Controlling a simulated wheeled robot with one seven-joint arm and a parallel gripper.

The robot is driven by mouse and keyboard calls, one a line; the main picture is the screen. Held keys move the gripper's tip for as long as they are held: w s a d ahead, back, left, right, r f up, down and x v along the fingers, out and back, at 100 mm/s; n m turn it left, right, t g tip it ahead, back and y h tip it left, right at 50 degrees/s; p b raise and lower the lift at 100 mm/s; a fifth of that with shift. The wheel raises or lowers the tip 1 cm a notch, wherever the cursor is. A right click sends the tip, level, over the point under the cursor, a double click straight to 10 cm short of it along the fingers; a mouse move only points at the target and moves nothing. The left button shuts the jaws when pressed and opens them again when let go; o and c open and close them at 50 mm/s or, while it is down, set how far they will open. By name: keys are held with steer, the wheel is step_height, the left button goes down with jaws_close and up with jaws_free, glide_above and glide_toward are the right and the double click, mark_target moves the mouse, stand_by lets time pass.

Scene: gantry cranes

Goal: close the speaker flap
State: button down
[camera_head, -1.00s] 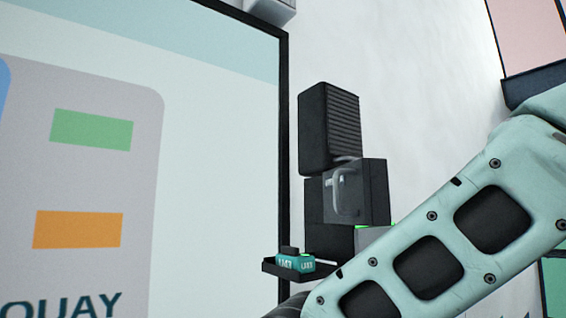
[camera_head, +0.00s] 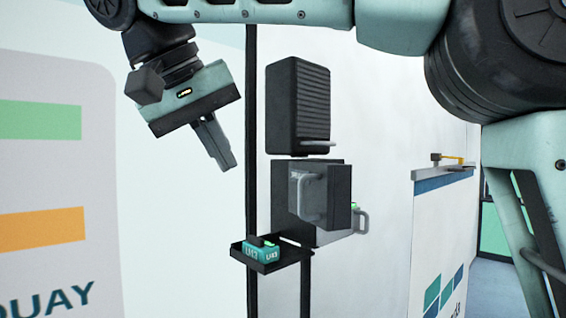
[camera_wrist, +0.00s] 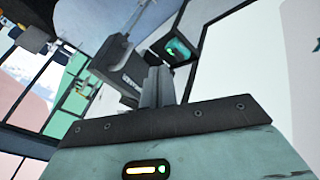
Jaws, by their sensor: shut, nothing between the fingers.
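A tall black box with a ribbed face (camera_head: 297,105), which looks like the speaker, is mounted on the wall in the head view. A pale bar handle (camera_head: 318,143) sits at its lower edge. I cannot tell which part is the flap or how far open it stands. Below is a dark box (camera_head: 335,170) with a grey U-shaped handle (camera_head: 308,197) on its front. My gripper (camera_head: 226,166) is left of both boxes, apart from them, pointing down and slightly right. Its fingers are together and empty; they also show in the wrist view (camera_wrist: 160,78).
A small black tray (camera_head: 285,262) holding teal blocks (camera_head: 262,251) juts out below the boxes. Another grey handle (camera_head: 362,220) shows right of the lower box. A white panel (camera_head: 425,240) stands farther right. Clear space lies between my gripper and the boxes.

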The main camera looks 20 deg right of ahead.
steer(key=w+d+f+m+b, duration=0.1)
steer(key=d+f+b, duration=0.4)
steer(key=d, duration=0.4)
steer(key=shift+d+f+h, duration=0.15)
steer(key=shift+d+h, duration=0.15)
steer(key=shift+d, duration=0.1)
steer(key=shift+w, duration=0.1)
stand_by(0.4)
